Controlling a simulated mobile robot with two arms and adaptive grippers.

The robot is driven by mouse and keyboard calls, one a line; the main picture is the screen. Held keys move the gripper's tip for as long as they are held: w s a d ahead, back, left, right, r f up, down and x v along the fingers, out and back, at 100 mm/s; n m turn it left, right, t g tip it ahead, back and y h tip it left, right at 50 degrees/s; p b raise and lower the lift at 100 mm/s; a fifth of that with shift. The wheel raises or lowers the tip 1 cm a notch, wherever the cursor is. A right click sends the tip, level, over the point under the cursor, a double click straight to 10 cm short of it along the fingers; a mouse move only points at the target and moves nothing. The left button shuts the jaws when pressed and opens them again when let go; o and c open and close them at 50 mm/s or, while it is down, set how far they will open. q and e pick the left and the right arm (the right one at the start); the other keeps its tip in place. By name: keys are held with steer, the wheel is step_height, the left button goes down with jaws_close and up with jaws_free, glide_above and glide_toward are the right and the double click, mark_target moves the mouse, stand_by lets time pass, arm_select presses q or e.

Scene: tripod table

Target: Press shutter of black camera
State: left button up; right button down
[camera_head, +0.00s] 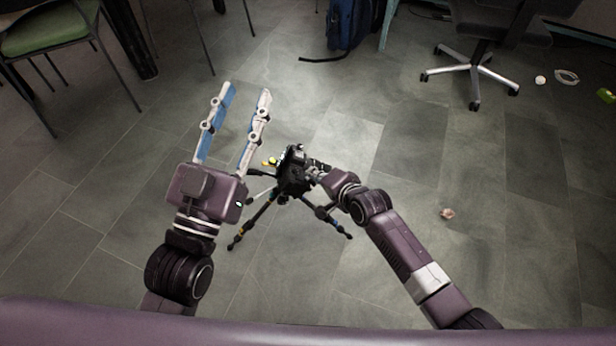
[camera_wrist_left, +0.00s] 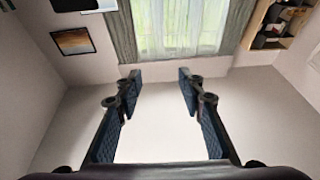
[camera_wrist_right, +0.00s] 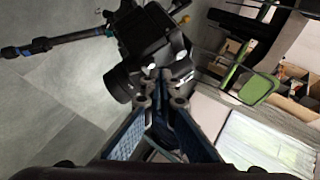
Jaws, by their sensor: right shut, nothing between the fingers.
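The black camera (camera_head: 293,168) sits on top of a black tripod (camera_head: 261,213) that stands on the floor, in the middle of the head view. In the right wrist view the camera (camera_wrist_right: 152,36) is close up, straight ahead of the fingertips. My right gripper (camera_wrist_right: 161,76) is shut and empty, its tips at or very near the camera body; I cannot tell whether they touch it. The shutter button cannot be made out. My left gripper (camera_head: 245,90) is open and empty, raised to the left of the camera; its two fingers show wide apart in the left wrist view (camera_wrist_left: 158,75).
A green-seated chair (camera_head: 55,38) stands at the far left, and an office chair (camera_head: 474,70) at the upper right. A blue backpack (camera_head: 346,24) is at the top. A small object (camera_head: 447,213) lies on the floor right of my right arm. The floor around the tripod is mostly clear.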

arm_select(q)
steer(key=shift+s+d+r, duration=0.1)
steer(key=shift+s+r, duration=0.05)
steer(key=shift+r, duration=0.45)
arm_select(e)
steer(key=shift+a+f, duration=0.15)
steer(key=shift+f, duration=0.1)
stand_by(0.3)
steer(key=shift+r, duration=0.15)
arm_select(q)
step_height(320, 180, down, 9)
steer(key=w+g+y+p, duration=0.1)
steer(key=g, duration=0.3)
steer(key=shift+a, duration=0.45)
arm_select(e)
steer(key=shift+d+r, duration=0.3)
steer(key=shift+r, duration=0.2)
arm_select(q)
steer(key=shift+w, duration=0.1)
